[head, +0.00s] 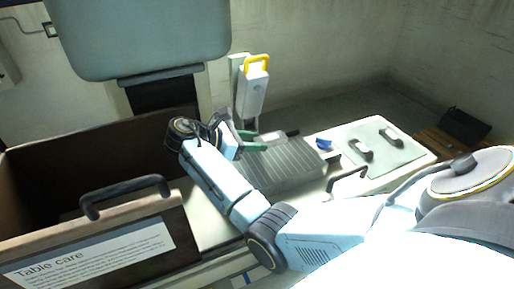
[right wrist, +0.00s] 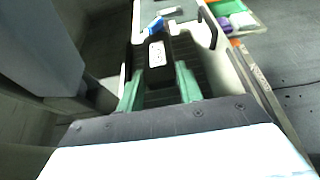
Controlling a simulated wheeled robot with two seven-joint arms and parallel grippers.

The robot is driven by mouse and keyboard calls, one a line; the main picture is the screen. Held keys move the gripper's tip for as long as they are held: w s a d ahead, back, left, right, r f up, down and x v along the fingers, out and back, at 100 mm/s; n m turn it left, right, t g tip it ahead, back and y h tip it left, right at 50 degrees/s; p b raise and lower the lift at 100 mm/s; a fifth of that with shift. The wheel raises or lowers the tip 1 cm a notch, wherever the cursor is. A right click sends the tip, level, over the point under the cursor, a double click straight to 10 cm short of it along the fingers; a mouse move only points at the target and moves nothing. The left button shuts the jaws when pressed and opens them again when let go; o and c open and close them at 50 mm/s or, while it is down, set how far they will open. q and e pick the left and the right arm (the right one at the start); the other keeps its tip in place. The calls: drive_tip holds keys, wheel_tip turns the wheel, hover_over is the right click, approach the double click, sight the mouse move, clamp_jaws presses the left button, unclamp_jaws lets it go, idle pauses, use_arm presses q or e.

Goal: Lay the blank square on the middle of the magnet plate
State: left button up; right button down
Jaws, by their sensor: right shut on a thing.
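The magnet plate (head: 290,170) is a dark grey ribbed slab on the pale machine table in the head view. Its ribs also show beyond the fingers in the right wrist view. My right gripper (head: 256,140) is over the plate's far left part, its green fingers shut on the blank. The blank (right wrist: 155,72) is a dark block with a white label, between the two fingers in the right wrist view. In the head view the fingers hide much of it. I cannot tell whether it touches the plate. My left gripper is not in view.
A blue piece (head: 323,143) is at the plate's far right corner. A grey panel with two handles (head: 390,158) lies to the right. A white post with a yellow handle (head: 257,66) stands behind. A brown "Table care" box (head: 150,212) is at the left.

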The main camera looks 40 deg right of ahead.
sight(254, 168)
wheel_tip(254, 168, down, 2)
drive_tip(key=shift+s+d+f, duration=0.1)
wheel_tip(254, 168, down, 5)
drive_tip(key=shift+r+b, duration=0.15)
drive_tip(key=shift+b, duration=0.9)
drive_tip(key=shift+f, duration=0.2)
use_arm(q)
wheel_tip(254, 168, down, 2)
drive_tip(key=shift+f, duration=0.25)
use_arm(e)
drive_tip(key=c, duration=0.9)
unclamp_jaws()
drive_tip(key=shift+f, duration=0.15)
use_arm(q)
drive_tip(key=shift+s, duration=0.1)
